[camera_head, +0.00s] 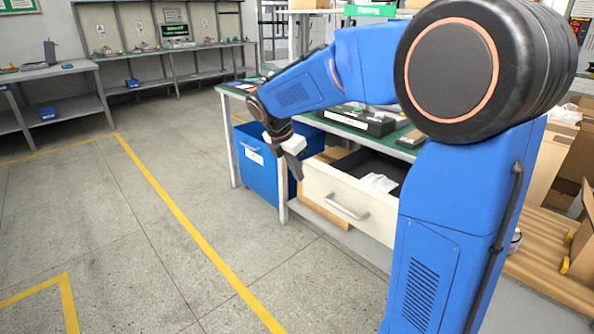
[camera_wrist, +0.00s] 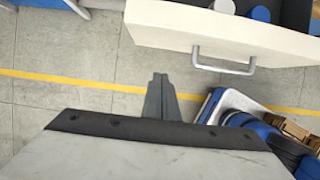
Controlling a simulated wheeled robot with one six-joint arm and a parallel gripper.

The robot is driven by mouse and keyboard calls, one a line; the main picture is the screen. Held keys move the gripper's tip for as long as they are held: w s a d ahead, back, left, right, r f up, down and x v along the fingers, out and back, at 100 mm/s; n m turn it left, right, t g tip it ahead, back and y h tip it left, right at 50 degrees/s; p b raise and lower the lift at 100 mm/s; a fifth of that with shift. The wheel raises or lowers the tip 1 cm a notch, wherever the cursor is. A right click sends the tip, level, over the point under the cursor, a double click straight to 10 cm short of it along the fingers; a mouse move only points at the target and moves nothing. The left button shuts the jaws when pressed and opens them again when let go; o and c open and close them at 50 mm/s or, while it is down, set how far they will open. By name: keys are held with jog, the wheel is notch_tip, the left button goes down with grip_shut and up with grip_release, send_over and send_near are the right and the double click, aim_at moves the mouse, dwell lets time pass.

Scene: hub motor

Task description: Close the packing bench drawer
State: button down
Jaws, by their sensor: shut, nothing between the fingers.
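The packing bench (camera_head: 232,91) has a drawer with a cream front (camera_head: 318,184) and a grey bar handle (camera_head: 346,208). The drawer stands pulled out, and its dark inside with white contents shows in the head view. My gripper (camera_head: 298,172) is shut and empty, beside the left end of the drawer front. In the wrist view the shut fingers (camera_wrist: 160,82) point toward the floor area in front of the drawer. The drawer front (camera_wrist: 165,22) and handle (camera_wrist: 225,70) are to their upper right, apart from the fingers. My arm hides the drawer's right end in the head view.
A blue bin (camera_head: 258,172) stands under the bench left of the drawer. A black case (camera_head: 356,120) lies on the bench top. Cardboard boxes (camera_head: 566,165) are at the right. The floor (camera_head: 120,235) at the left is open, with yellow lines.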

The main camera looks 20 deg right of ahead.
aim_at(312, 181)
jog(key=shift+w+d+f, duration=0.4)
jog(key=shift+d+f, duration=0.65)
jog(key=shift+w+d+f, duration=0.35)
jog(key=shift+d+f, duration=0.65)
jog(key=shift+f, duration=0.1)
jog(key=shift+w+d+f, duration=0.4)
jog(key=shift+d+f, duration=0.65)
jog(key=shift+d, duration=0.1)
jog(key=w+d, duration=0.3)
jog(key=d, duration=0.5)
jog(key=w+d, duration=0.3)
jog(key=d, duration=0.5)
jog(key=w+d, duration=0.3)
jog(key=d, duration=0.5)
jog(key=shift+d, duration=0.25)
jog(key=shift+w+d+r, duration=0.1)
jog(key=shift+d, duration=0.35)
jog(key=shift+r, duration=0.1)
